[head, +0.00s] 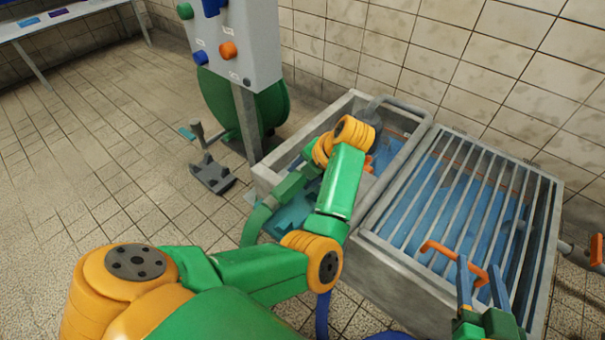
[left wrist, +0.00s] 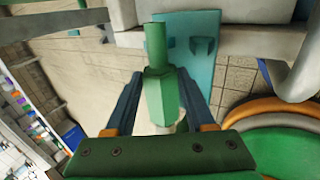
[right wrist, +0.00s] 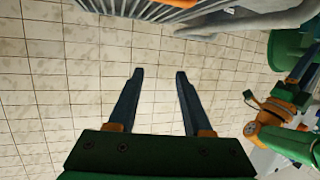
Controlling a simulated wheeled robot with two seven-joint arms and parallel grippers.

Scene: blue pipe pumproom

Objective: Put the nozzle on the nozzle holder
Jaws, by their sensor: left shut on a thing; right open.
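The green nozzle (left wrist: 162,95) is clamped between the fingers of my left gripper (left wrist: 161,85). Its narrower end points up the left wrist picture, toward a teal plate with two dark prongs, which looks like the nozzle holder (left wrist: 204,75). The nozzle overlaps the plate's left part in that view; I cannot tell whether they touch. In the head view the nozzle (head: 291,186) is by the tank's near wall, with teal parts of the holder (head: 292,214) just below it. My arm hides the left fingers there. My right gripper (head: 478,264) is open and empty above the grate.
A grey tank (head: 400,256) stands by the tiled wall; a barred grate with an orange handle (head: 452,254) covers its right part. A green hose (head: 253,226) runs down from the nozzle. A control box (head: 240,45) and grey pedal (head: 212,174) stand left.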

